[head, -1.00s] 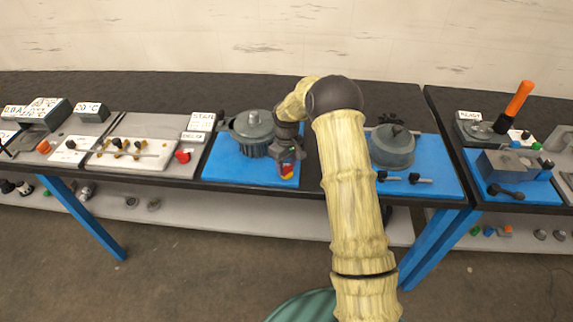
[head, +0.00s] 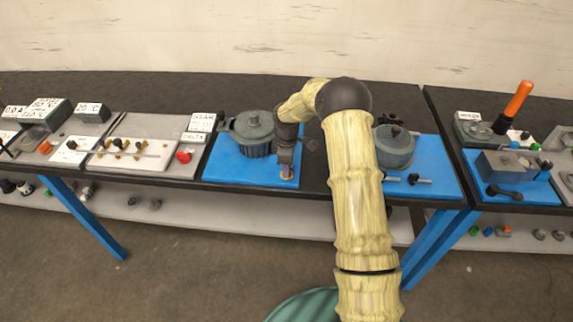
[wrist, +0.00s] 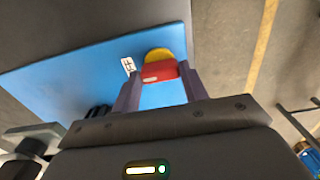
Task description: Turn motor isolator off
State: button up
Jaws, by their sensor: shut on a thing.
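The motor isolator shows in the wrist view as a red handle (wrist: 159,72) on a yellow base (wrist: 158,54), on the blue panel (wrist: 60,80). My gripper (wrist: 160,80) is shut on the red handle, with one finger on each side of it. A pale bar marks the handle's face. A small white label with a dark mark (wrist: 128,65) sits left of the isolator. In the head view my gripper (head: 286,170) points down at the front right of the blue panel (head: 225,168) and hides nearly all of the isolator.
A grey ribbed motor (head: 253,140) stands on the same panel, behind and left of my gripper. A second blue panel with a grey round housing (head: 394,148) lies to the right, past my arm. A red knob (head: 184,156) is on the grey panel to the left.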

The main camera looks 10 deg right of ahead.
jog(key=shift+r, duration=0.15)
jog(key=o, duration=1)
notch_tip(320, 180, up, 17)
jog(key=shift+r+b, duration=0.15)
jog(key=shift+b, duration=1.05)
jog(key=shift+a, duration=0.1)
jog(key=s+f+m+t, duration=0.1)
jog(key=s+m, duration=0.3)
jog(key=s, duration=0.6)
jog(key=s+f+m, duration=0.1)
jog(key=s+m, duration=0.4)
jog(key=s, duration=0.4)
jog(key=s+f+m+t, duration=0.1)
jog(key=s+m, duration=0.4)
jog(key=s, duration=0.5)
jog(key=shift+s+t, duration=0.3)
jog(key=shift+s, duration=0.05)
